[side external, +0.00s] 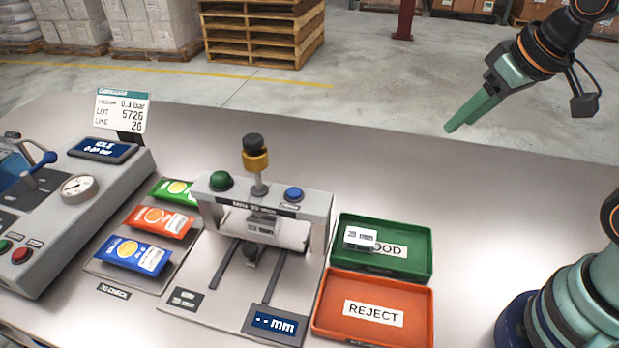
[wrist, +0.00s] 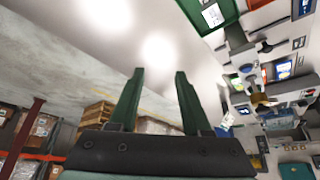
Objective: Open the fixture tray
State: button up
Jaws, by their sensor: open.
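The seal gauge fixture (side external: 320,205) stands mid-table in the side external view, a grey bridge with a brass-collared plunger (side external: 256,160) on top. Its fixture tray (side external: 288,236) sits under the bridge, with a small dark knob (side external: 250,252) at its front. Two dark rails (side external: 272,275) run from it toward the camera. A small pale block with a label (side external: 262,224) is under the bridge. My gripper (side external: 457,117) is open and empty, high at the right and well apart from the fixture. In the wrist view its two green fingers (wrist: 160,75) are spread with nothing between them.
A green GOOD tray (side external: 420,240) holding a small white item (side external: 360,238) and an orange REJECT tray (side external: 330,325) lie right of the fixture. Several coloured packets (side external: 160,220) and a grey machine (side external: 100,205) are left.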

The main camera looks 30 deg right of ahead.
jog(key=w+a+r+n+g+y, duration=0.1)
jog(key=w+a+r+n+g, duration=0.2)
jog(key=w+a+r, duration=0.8)
jog(key=n+g+h, duration=0.1)
jog(key=n+g, duration=0.2)
send_over(250, 247)
notch_tip(250, 247, down, 6)
notch_tip(250, 247, down, 26)
jog(key=shift+r, duration=0.15)
grip_shut()
dwell(1.3)
